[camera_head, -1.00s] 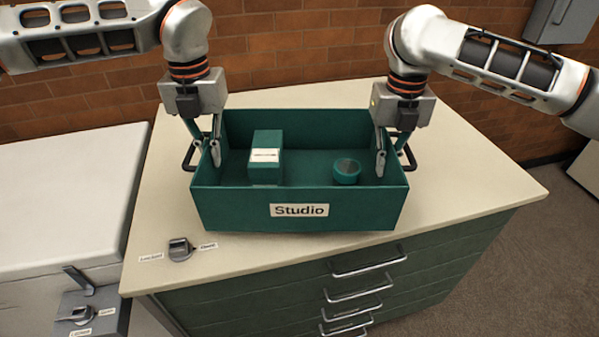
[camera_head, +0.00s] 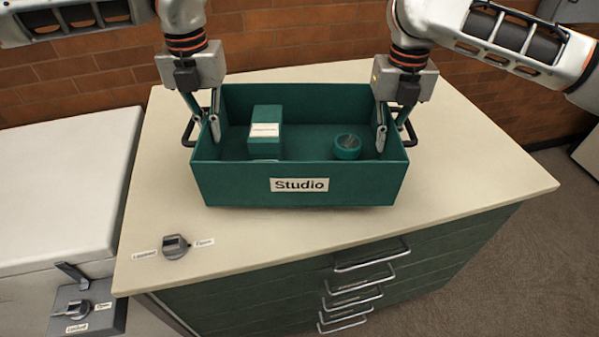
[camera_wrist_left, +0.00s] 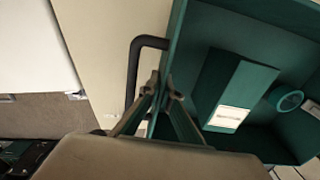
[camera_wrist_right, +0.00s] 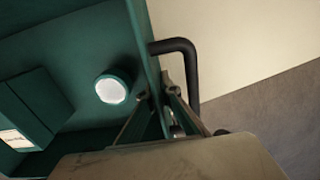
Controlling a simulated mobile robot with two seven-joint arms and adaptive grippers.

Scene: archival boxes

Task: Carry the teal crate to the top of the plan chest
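The teal crate (camera_head: 240,185), labelled "Studio", is level over the cream top of the plan chest (camera_head: 480,190); I cannot tell whether it touches the top. It holds a teal box with a white label (camera_head: 266,140) and a round teal tin (camera_head: 347,147). My left gripper (camera_head: 205,125) is shut on the crate's left wall, beside the black side handle (camera_wrist_left: 135,75). My right gripper (camera_head: 392,130) is shut on the right wall, beside the other black handle (camera_wrist_right: 190,70). In both wrist views the fingers straddle the wall.
A grey dial (camera_head: 175,246) with two small labels sits on the chest top's front left. A white cabinet (camera_head: 60,190) with a latch box (camera_head: 88,305) stands at the left. A brick wall (camera_head: 290,40) is behind. Drawers with metal handles (camera_head: 370,255) face front.

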